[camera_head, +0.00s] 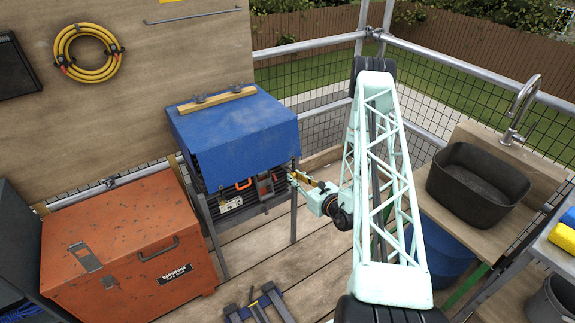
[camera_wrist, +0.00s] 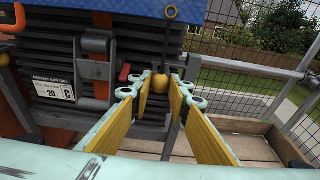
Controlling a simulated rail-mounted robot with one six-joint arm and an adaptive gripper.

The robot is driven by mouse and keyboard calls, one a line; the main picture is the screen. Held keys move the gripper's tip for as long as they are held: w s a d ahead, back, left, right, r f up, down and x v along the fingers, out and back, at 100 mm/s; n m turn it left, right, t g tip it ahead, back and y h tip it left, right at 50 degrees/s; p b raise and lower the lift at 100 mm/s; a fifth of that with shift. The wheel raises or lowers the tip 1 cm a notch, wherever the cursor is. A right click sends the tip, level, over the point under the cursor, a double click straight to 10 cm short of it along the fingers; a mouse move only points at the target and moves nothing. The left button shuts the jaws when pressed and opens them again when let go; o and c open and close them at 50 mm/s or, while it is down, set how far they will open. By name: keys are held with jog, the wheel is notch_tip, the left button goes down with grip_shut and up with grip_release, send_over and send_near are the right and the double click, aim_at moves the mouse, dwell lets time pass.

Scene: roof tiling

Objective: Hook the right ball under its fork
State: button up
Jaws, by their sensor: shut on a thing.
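A small yellow ball (camera_wrist: 159,83) is between the tips of my gripper (camera_wrist: 161,92) in the wrist view, with the yellow pads on either side of it. A dark cord loop (camera_wrist: 171,13) hangs from the tarp's edge above the ball. The blue tarp (camera_head: 235,135) covers the top of a tile stack in the head view. My gripper (camera_head: 297,177) is at the stack's right front corner there, and the ball is too small to make out. I cannot tell which grey metal part near the ball is its fork.
A grey latch-like bracket (camera_wrist: 96,60) and a white label (camera_wrist: 55,90) are left of the ball on the tile stack. A wire-mesh railing (camera_wrist: 245,85) stands behind on the right. An orange chest (camera_head: 120,240) is left of the stack. Plank floor lies below.

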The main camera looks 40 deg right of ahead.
jog(key=shift+f+b, duration=1)
jog(key=shift+f, duration=0.9)
jog(key=shift+s, duration=0.1)
jog(key=shift+w, duration=0.25)
jog(key=shift+r+b+x, duration=0.1)
jog(key=shift+b+x, duration=0.15)
jog(key=shift+x, duration=0.8)
jog(key=shift+r+b+x, duration=0.15)
jog(key=shift+b+x, duration=0.1)
jog(key=shift+x, duration=0.8)
jog(key=shift+w, duration=0.1)
